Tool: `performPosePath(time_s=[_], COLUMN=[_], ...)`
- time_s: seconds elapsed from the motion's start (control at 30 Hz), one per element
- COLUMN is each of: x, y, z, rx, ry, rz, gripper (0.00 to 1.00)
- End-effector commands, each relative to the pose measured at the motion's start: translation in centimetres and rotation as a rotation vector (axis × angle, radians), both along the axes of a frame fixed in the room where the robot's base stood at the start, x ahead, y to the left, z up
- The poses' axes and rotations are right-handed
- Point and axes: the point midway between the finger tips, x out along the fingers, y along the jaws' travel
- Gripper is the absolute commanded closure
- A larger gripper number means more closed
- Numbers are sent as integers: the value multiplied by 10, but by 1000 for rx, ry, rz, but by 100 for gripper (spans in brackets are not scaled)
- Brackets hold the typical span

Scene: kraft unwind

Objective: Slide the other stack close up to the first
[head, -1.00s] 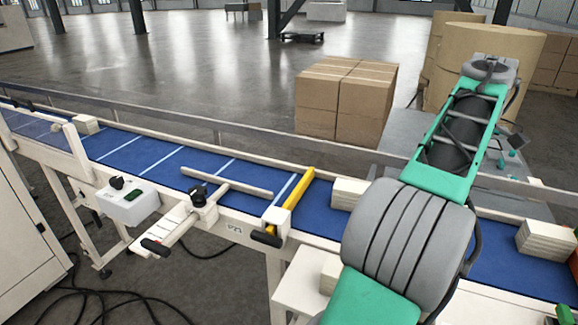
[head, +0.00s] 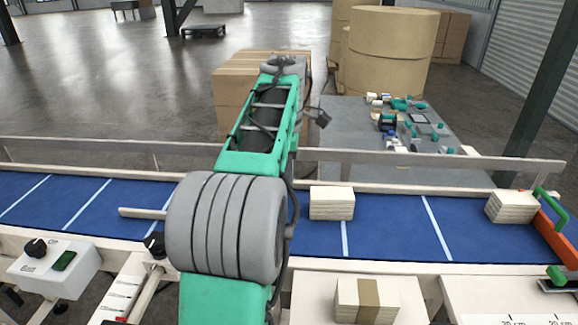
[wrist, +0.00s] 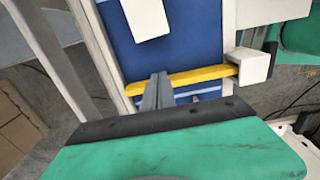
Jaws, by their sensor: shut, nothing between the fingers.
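One cream stack of flat sheets (head: 331,202) stands on the blue belt (head: 385,225), just right of my arm in the head view. Another cream stack (head: 512,206) stands at the belt's right end, beside an orange bar (head: 556,233). A wide gap of bare belt lies between them. In the wrist view my gripper (wrist: 158,78) is shut and empty, its fingers in front of a yellow bar (wrist: 190,77) across the belt. A pale block, apparently a stack (wrist: 146,17), lies beyond the fingertips, apart from them. My arm hides the gripper and yellow bar in the head view.
A banded stack (head: 367,300) rests on a white side shelf in front of the belt. A rail (head: 430,160) runs along the far side. A control box (head: 55,262) is at the left. A grey table (head: 345,125) with small parts stands behind.

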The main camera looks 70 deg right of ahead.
Motion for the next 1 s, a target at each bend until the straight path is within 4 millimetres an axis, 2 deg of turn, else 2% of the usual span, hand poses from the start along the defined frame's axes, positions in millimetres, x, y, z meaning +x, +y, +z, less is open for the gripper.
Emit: performPosePath(time_s=[0.1, 0.23, 0.33, 0.5, 1.0], x=[0, -3, -23, -39, -47], y=[1, 0, -5, -9, -12], z=[-27, -51, -47, -48, -47], rx=[3, 1, -1, -1, 0], ry=[1, 0, 0, 0, 0], rz=[0, -3, -7, -5, -4], gripper=[100, 100, 100, 100, 100])
